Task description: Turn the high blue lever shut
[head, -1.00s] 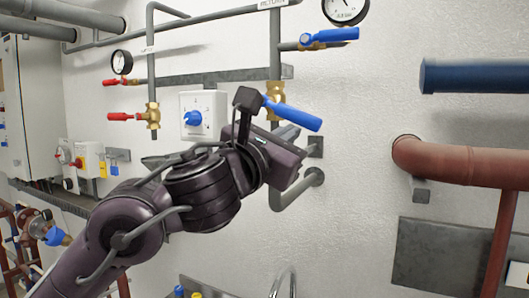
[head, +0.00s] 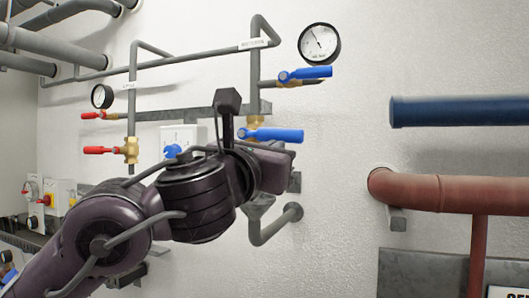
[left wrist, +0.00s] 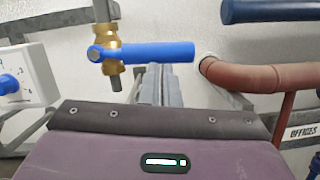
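A blue lever (head: 272,135) on a brass valve (head: 255,121) sits on the right vertical pipe. In the left wrist view this lever (left wrist: 150,52) points right, about level and across the pipe. Another blue lever (head: 306,73) is higher, below the round gauge, and also points right. My left gripper (left wrist: 163,72) has its two grey fingers close together, with nothing seen between them. Its fingertips are just below the lower of these levers in the wrist view; I cannot tell whether they touch it. In the head view my wrist hides the fingers. My right gripper is not in view.
Two red levers (head: 100,150) are on the left pipe. A white dial box (head: 180,140) is behind my arm. A blue pipe (head: 460,111) and a red-brown pipe (head: 440,192) stick out at the right. The wall between is clear.

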